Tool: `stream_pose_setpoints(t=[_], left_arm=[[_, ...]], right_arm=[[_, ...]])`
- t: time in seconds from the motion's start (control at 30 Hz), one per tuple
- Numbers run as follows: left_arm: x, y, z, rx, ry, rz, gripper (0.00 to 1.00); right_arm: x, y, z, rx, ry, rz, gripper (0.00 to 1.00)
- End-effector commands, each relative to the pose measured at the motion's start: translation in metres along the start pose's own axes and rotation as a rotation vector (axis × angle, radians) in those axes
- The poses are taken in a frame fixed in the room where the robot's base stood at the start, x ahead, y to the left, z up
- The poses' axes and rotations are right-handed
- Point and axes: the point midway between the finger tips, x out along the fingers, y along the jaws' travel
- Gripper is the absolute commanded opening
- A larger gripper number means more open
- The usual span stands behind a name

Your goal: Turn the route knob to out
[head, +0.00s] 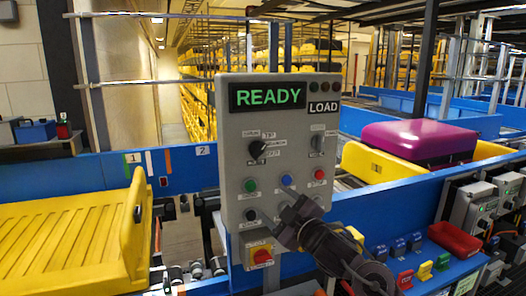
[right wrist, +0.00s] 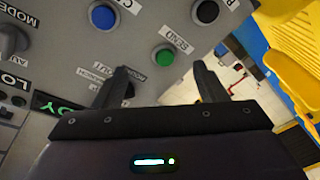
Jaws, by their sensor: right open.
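The grey control panel (head: 232,120) stands upright in the middle of the head view. A black rotary knob (head: 257,149) with small white labels around it sits at its upper left; the labels and pointer direction are too small to read surely. My right gripper (head: 291,204) is in front of the panel's lower right part, below and right of this knob and apart from it. In the right wrist view the right gripper (right wrist: 162,84) is open and nothing shows held in it. A finger covers part of the panel near small labels there. My left gripper is not in view.
A second knob (head: 317,143) is at the panel's upper right. Green (head: 250,185), blue (head: 287,180) and red (head: 320,174) buttons lie below the knobs. The display (head: 268,96) reads READY. A yellow tray (head: 70,245) is at left; a purple case (head: 418,140) sits at right.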

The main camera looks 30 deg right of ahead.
Motion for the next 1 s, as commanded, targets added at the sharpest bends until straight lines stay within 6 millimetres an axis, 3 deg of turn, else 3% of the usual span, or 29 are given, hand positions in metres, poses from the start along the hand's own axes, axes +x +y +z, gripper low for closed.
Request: stream_pose_setpoints(t=[0.03,0.1,0.2,0.37,0.7,1.0], left_arm=[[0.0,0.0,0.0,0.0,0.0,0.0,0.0],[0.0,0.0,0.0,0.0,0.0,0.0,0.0],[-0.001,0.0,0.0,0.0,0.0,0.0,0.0],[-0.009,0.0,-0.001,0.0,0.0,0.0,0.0],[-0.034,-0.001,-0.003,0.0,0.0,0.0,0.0],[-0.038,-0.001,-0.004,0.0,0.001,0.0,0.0]], right_arm=[[0.003,0.027,-0.019,-0.045,0.078,0.031,0.65],[0.003,0.051,-0.038,-0.084,0.156,0.057,0.65],[0.003,0.069,-0.054,-0.114,0.217,0.073,0.65],[0.015,0.075,-0.062,-0.117,0.233,0.077,0.65],[0.064,0.079,-0.073,-0.115,0.23,0.077,0.65],[0.078,0.076,-0.074,-0.116,0.229,0.076,0.65]])
